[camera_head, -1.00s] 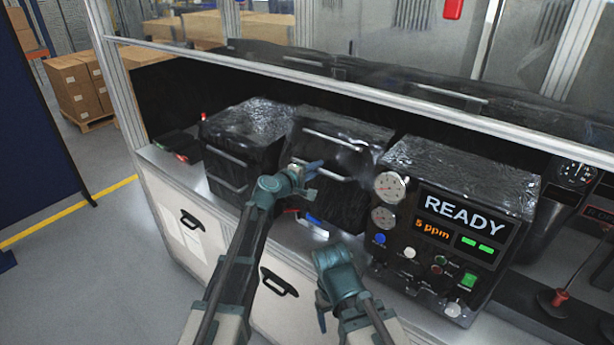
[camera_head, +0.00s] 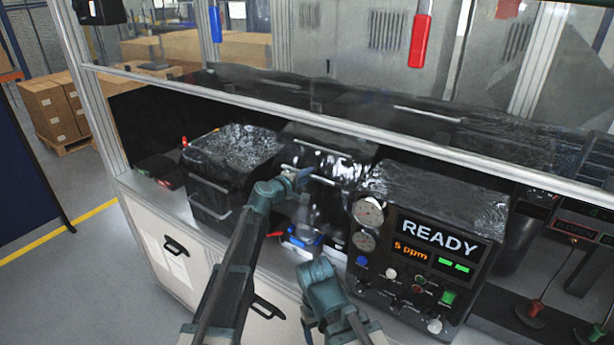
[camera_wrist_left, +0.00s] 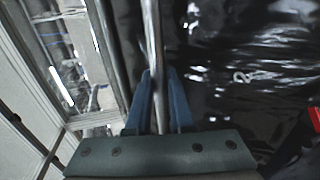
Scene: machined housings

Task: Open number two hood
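Three black housings stand in a row on the bench. The middle hood (camera_head: 335,160) has a glossy dark front with a metal bar handle. My left gripper (camera_head: 298,180) is at that handle. In the left wrist view the metal bar (camera_wrist_left: 154,50) passes between the blue fingers of my left gripper (camera_wrist_left: 158,82), which appear closed around it. Below the raised front of the hood, a blue and white item (camera_head: 302,241) shows in part. My right gripper (camera_head: 318,290) hangs low in front of the bench; its fingers do not show clearly.
The left black housing (camera_head: 225,170) has its own handle and sits shut. A control box (camera_head: 435,245) reading READY and 5 ppm, with gauges and buttons, stands close on the right. A metal frame rail (camera_head: 390,140) runs above the housings.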

